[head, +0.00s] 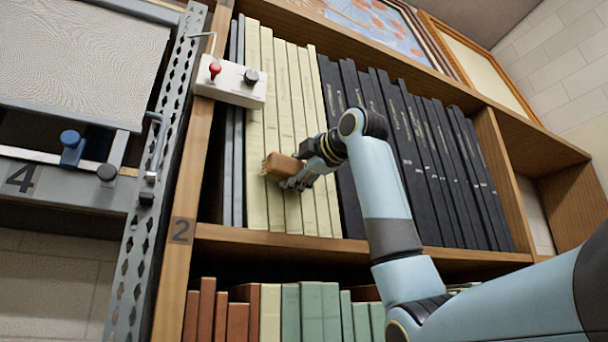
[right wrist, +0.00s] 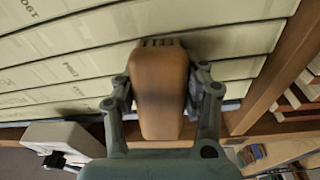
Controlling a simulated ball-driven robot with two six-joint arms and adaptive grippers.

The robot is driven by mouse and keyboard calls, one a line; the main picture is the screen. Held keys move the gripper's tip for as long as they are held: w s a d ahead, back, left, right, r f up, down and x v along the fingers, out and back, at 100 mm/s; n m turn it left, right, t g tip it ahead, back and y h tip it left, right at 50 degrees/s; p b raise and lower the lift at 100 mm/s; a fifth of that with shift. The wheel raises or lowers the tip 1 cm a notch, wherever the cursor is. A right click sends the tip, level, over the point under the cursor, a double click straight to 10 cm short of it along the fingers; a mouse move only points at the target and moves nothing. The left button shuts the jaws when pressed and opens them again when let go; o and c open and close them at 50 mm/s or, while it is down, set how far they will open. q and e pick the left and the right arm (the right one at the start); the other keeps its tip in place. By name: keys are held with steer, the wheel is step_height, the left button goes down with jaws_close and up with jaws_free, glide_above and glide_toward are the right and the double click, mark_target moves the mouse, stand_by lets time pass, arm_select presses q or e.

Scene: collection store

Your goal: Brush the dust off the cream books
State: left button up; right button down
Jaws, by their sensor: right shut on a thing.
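The cream books (head: 288,110) stand upright in a row on the middle shelf, left of the black books. They also fill the top of the right wrist view (right wrist: 60,60). My right gripper (head: 292,178) is shut on a brown brush (head: 280,165) in front of the lower part of the cream spines. In the right wrist view the brush (right wrist: 160,90) sits between both fingers, its bristle end at the spines. I cannot tell whether the bristles touch them. Dust on the spines is too faint to tell. My left gripper is not in view.
A white control box (head: 232,82) with a red knob hangs on the shelf post, by the upper left of the cream books. Black books (head: 410,150) stand to the right. Green and brown books (head: 310,310) fill the shelf below. A perforated metal rail (head: 150,190) stands left.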

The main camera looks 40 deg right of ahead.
mark_target(279, 162)
steer(key=shift+w+a, duration=0.2)
steer(key=shift+a, duration=0.55)
steer(key=shift+w+a, duration=0.15)
steer(key=shift+a, duration=0.6)
steer(key=shift+w+a, duration=0.2)
steer(key=shift+a, duration=0.55)
steer(key=shift+d, duration=0.1)
steer(key=shift+s+d, duration=0.1)
steer(key=shift+s, duration=0.05)
steer(key=s, duration=0.2)
steer(key=s+a+b, duration=0.1)
steer(key=s, duration=0.2)
steer(key=shift+a, duration=0.2)
steer(key=shift+s+a, duration=0.1)
steer(key=shift+s, duration=0.2)
steer(key=shift+s, duration=0.1)
steer(key=s, duration=0.2)
steer(key=shift+s+a, duration=0.3)
steer(key=shift+s, duration=0.1)
